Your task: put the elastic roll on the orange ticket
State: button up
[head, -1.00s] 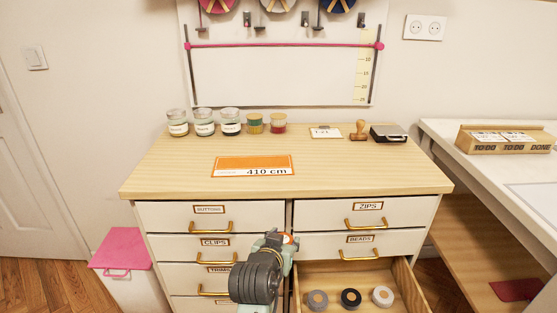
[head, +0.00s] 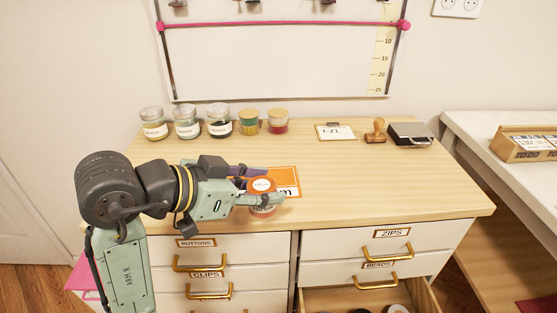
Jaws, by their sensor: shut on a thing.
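The orange ticket (head: 287,178) lies flat on the wooden top of the drawer cabinet. Its left part and most of its print are hidden behind my gripper. My gripper (head: 268,184) reaches in from the left and is shut on a small round roll, the elastic roll (head: 262,186), with an orange and white top face and a label on its side. The roll is upright between the two fingers, at the ticket's front edge in the picture. I cannot tell whether it touches the ticket or the cabinet top or hangs just above.
Jars (head: 187,123) and two small colored tubs (head: 249,122) stand along the back. A clipboard (head: 336,132), a wooden stamp (head: 375,131) and a stamp pad (head: 410,134) are at the back right. An open drawer (head: 345,297) juts out below. The right of the top is clear.

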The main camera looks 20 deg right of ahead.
jog(key=shift+w, duration=0.3)
jog(key=w+d+p, duration=0.1)
jog(key=w+d, duration=0.2)
jog(key=w, duration=0.1)
jog(key=w+d+f+p, duration=0.1)
jog(key=w+d, duration=0.2)
jog(key=w, duration=0.1)
jog(key=w+d+p, duration=0.2)
jog(key=w, duration=0.2)
jog(key=shift+w+d+f, duration=0.25)
jog(key=shift+d, duration=0.15)
jog(key=shift+f+p, duration=0.6)
jog(key=shift+f, duration=1.2)
jog(key=shift+f, duration=0.15)
jog(key=o, duration=1.1)
jog(key=shift+a+r, duration=0.15)
jog(key=shift+r, duration=0.1)
jog(key=b+v, duration=0.3)
jog(key=v, duration=0.8)
jog(key=shift+a, duration=0.35)
